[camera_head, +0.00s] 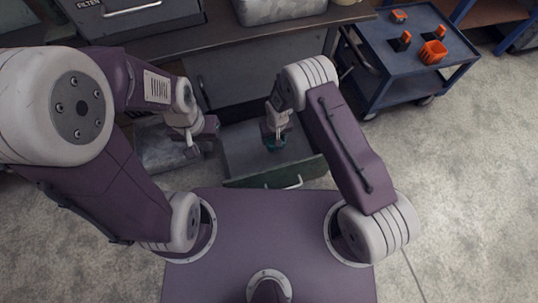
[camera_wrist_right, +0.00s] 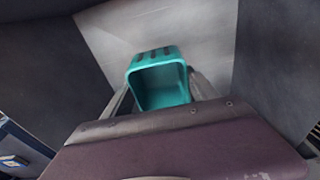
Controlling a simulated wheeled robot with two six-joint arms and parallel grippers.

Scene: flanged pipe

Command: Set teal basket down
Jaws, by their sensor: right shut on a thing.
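The teal basket (camera_head: 275,144) is small in the head view, under my right gripper (camera_head: 276,132). In the right wrist view the basket (camera_wrist_right: 160,82) sits between the two fingers, its open side facing the camera, and it looks empty. My right gripper is shut on it. The basket is inside the outline of an open drawer (camera_head: 240,158); I cannot tell whether it touches the drawer floor. My left gripper (camera_head: 194,146) is left of the drawer, away from the basket; its finger gap is too small to read.
The drawer's green front (camera_head: 265,179) with a pale handle faces me, below the workbench (camera_head: 240,40). A blue cart (camera_head: 405,50) with several orange parts stands at the right. Open concrete floor (camera_head: 460,170) lies to the right.

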